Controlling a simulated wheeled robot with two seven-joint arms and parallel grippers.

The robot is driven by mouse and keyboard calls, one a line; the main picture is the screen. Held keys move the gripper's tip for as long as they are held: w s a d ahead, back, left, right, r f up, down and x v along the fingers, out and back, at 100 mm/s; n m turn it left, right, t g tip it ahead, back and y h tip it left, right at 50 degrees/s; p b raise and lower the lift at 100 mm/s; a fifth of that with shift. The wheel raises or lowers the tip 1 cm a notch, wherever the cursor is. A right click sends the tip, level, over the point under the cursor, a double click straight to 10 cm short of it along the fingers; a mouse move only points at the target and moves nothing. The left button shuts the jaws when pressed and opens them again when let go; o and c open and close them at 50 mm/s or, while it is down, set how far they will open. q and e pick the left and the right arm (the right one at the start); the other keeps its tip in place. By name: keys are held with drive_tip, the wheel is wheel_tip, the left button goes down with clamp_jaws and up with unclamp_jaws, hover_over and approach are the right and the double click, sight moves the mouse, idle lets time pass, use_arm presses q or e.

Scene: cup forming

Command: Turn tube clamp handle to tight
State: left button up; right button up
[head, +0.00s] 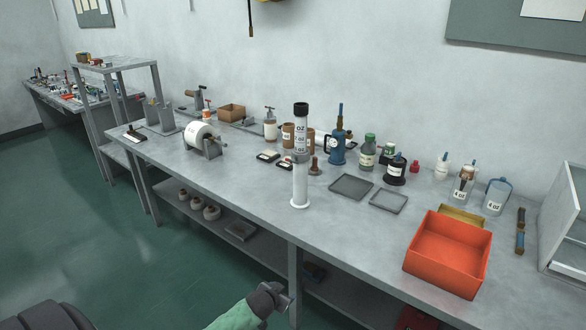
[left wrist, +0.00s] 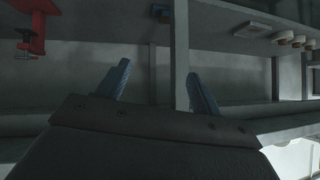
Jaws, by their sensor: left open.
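My left gripper (head: 283,298) is low in front of the bench, at the bottom of the head view, below the tabletop. In the left wrist view its two blue fingers (left wrist: 158,82) stand apart with nothing between them. A red clamp-like part with a dark screw (left wrist: 30,38) hangs at the top left of the left wrist view, apart from the fingers. I cannot tell if it is the tube clamp or which way its handle points. In the head view, a clear tube with a black top (head: 301,155) stands on a white base. My right gripper is not in view.
The grey bench (head: 250,185) holds a white roll on a stand (head: 200,135), bottles along the back, two shallow grey trays (head: 351,186) and an orange bin (head: 447,255) at the right. A lower shelf (head: 238,229) and a bench leg (head: 294,280) are near my gripper.

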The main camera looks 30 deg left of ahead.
use_arm(q)
drive_tip(key=w+a+r+t+b, duration=0.15)
drive_tip(key=w+r, duration=0.25)
drive_tip(key=r, duration=0.6)
drive_tip(key=w+a+r+t, duration=0.2)
drive_tip(key=w+r+t, duration=0.1)
drive_tip(key=r, duration=0.8)
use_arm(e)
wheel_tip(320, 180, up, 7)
use_arm(q)
drive_tip(key=m+t+h, duration=0.1)
drive_tip(key=t, duration=0.2)
approach(291, 162)
drive_tip(key=w, duration=0.3)
drive_tip(key=shift+w+a+f+p, duration=0.15)
drive_tip(key=shift+w+p, duration=0.45)
drive_tip(key=shift+w, duration=1.3)
drive_tip(key=shift+w+a+f+p, duration=0.15)
drive_tip(key=shift+w+p, duration=0.4)
drive_tip(key=shift+w, duration=1.35)
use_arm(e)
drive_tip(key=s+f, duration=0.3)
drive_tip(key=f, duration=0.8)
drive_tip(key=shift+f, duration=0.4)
use_arm(q)
drive_tip(key=c, duration=1)
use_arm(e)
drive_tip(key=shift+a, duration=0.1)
